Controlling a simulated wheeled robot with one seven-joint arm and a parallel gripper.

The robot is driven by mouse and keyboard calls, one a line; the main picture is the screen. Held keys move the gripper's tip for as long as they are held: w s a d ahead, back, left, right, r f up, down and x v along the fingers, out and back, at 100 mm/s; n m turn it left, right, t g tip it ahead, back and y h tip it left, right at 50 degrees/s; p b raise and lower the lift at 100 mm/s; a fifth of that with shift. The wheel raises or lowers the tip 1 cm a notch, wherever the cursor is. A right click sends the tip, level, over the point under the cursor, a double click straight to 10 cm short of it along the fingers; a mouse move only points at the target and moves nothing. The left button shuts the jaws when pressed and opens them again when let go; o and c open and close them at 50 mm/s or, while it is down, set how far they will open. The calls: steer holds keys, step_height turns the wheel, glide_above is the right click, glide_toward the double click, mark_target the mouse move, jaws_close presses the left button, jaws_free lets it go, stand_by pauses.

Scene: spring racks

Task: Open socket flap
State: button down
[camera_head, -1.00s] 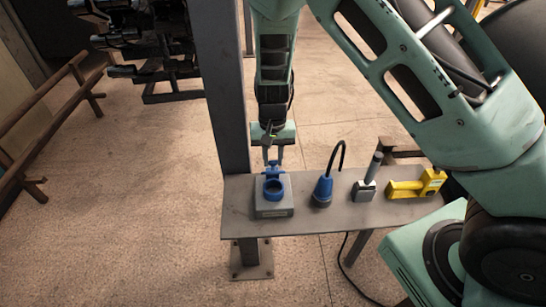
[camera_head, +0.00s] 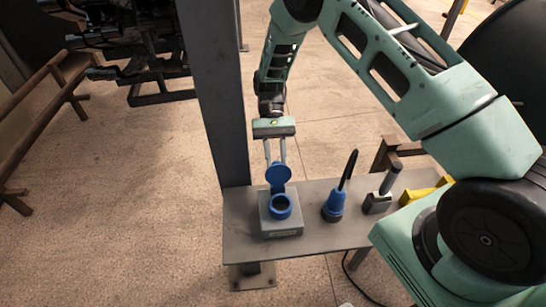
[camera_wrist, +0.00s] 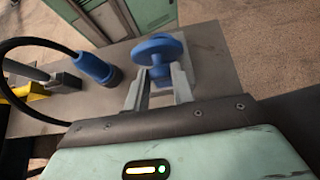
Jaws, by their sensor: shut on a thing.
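The socket is a grey box (camera_head: 283,227) with a round blue opening (camera_head: 281,205), on the left part of the grey shelf. Its blue flap (camera_head: 278,175) stands raised at the back of the opening, and the dark inside shows. My gripper (camera_head: 276,163) is behind and above the socket, with its fingers at the flap. In the wrist view my gripper (camera_wrist: 158,88) is shut on the blue flap (camera_wrist: 158,47), at the narrow part below its round disc. The disc hides most of the socket there.
A blue plug (camera_head: 333,206) with a black cable stands right of the socket. A grey-handled tool (camera_head: 383,194) and a yellow tool (camera_head: 420,195) are farther right. A grey post (camera_head: 213,95) rises behind the shelf's left end. The shelf's front (camera_head: 325,235) is clear.

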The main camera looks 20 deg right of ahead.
steer(key=shift+w+d+f+g+b, duration=0.2)
steer(key=shift+w+f+g+b, duration=0.25)
steer(key=shift+g+b, duration=0.3)
steer(key=c, duration=1.2)
jaws_free()
steer(key=shift+r, duration=0.15)
